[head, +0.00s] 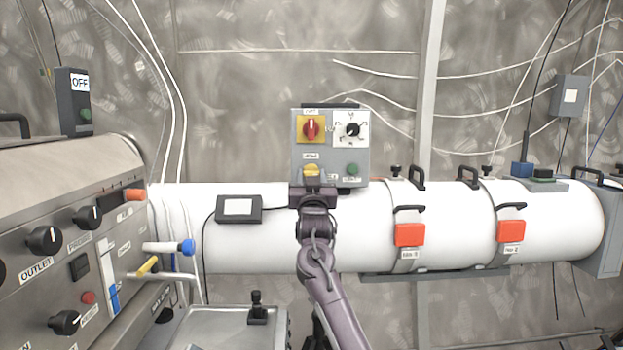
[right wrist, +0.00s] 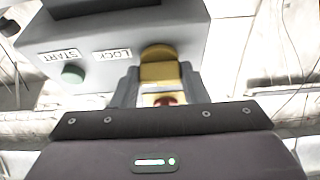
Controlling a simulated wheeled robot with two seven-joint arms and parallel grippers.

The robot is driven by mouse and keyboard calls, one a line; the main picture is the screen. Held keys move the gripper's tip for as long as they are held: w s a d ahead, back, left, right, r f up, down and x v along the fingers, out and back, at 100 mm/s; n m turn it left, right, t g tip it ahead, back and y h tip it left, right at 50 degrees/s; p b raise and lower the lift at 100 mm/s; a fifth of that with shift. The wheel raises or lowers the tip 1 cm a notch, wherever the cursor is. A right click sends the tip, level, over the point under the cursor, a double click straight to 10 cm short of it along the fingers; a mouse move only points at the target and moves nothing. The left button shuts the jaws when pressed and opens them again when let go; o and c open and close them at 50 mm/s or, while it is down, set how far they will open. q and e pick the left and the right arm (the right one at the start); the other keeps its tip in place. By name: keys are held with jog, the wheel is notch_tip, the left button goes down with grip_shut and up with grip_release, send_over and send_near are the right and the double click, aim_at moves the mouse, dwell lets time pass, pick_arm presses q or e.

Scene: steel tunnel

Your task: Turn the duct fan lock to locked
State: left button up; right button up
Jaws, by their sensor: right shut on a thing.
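The grey duct fan control box (head: 331,150) is mounted at the white duct in the middle of the head view. Its yellow lock knob (head: 311,169) sits at the lower left of its face. My right gripper (head: 312,182) comes up from below and is shut on the lock knob. In the right wrist view, the yellow lock (right wrist: 159,72) is between the two fingers, beside the LOCK label (right wrist: 113,54). The fingers hide part of the knob, and I cannot tell which position it points to. My left gripper is out of view.
A red switch (head: 311,127) and black dial (head: 352,130) sit above the lock; a green button (head: 352,169) is to its right. Orange latches (head: 410,235) clamp the duct further right. A steel console (head: 60,230) with knobs fills the left.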

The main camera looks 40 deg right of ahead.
jog(key=o, duration=1)
jog(key=shift+c, duration=0.2)
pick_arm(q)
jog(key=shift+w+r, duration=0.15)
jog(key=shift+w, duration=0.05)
pick_arm(e)
jog(key=shift+a, duration=0.1)
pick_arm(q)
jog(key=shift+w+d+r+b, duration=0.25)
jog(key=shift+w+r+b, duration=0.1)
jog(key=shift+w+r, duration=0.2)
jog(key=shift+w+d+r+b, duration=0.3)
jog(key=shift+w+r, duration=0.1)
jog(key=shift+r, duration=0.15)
pick_arm(e)
jog(key=v, duration=0.7)
jog(key=shift+s+a+f, duration=0.1)
jog(key=shift+s+a, duration=0.15)
jog(key=shift+s, duration=0.05)
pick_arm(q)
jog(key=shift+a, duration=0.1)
